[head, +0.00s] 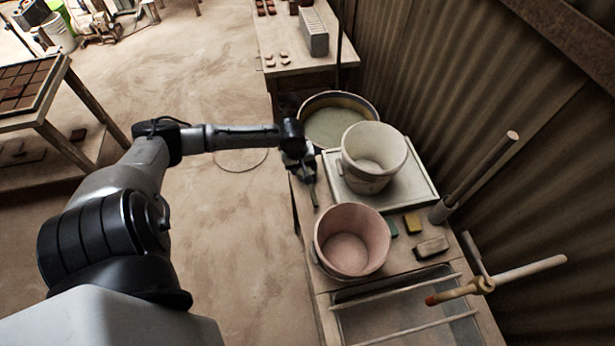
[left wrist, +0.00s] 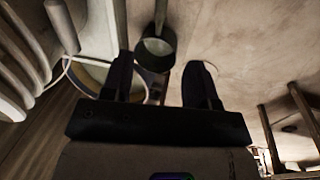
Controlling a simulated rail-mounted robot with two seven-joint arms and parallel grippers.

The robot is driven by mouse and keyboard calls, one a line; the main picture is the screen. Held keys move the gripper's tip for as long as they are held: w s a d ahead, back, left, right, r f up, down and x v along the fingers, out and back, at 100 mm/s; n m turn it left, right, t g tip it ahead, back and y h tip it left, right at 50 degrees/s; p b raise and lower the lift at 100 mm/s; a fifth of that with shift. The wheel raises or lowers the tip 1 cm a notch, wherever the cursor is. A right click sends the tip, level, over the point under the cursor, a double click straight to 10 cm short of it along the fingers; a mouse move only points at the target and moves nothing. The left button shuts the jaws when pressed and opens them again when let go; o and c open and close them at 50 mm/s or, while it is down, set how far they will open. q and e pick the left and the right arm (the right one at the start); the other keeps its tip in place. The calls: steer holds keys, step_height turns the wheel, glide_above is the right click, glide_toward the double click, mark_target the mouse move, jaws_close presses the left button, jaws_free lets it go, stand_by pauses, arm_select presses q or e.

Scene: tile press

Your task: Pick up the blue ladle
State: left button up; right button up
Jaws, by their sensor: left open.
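My left gripper (head: 300,172) is at the left edge of the worktable, beside the white bucket and the round basin. In the left wrist view its two dark fingers (left wrist: 160,80) are apart, with nothing shut between them. A ladle with a round cup (left wrist: 155,52) and a straight handle shows just beyond and between the fingertips. Its colour looks dull grey-green there. In the head view a thin greenish strip (head: 314,195) shows just below the gripper; I cannot tell whether it is the ladle's handle. My right gripper is not in view.
A white bucket (head: 373,150) stands on a tray, with a pink bucket (head: 350,240) in front. The round basin (head: 338,122) is behind. Sponges (head: 412,223) and a wooden block (head: 431,248) lie right of the pink bucket. Open floor (head: 235,230) lies left of the table.

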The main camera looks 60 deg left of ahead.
mark_target(311, 185)
arm_select(q)
steer(key=shift+n, duration=0.5)
steer(key=f, duration=0.2)
steer(key=w+f+b, duration=0.1)
steer(key=f, duration=0.5)
steer(key=shift+w+d+f+b, duration=0.25)
steer(key=shift+w+b, duration=0.05)
steer(key=shift+b, duration=0.1)
steer(key=f, duration=0.2)
steer(key=w+f+b, duration=0.1)
steer(key=f, duration=0.1)
steer(key=shift+d+f, duration=0.1)
steer(key=shift+f, duration=0.45)
steer(key=shift+c, duration=0.4)
steer(key=c, duration=0.8)
jaws_close()
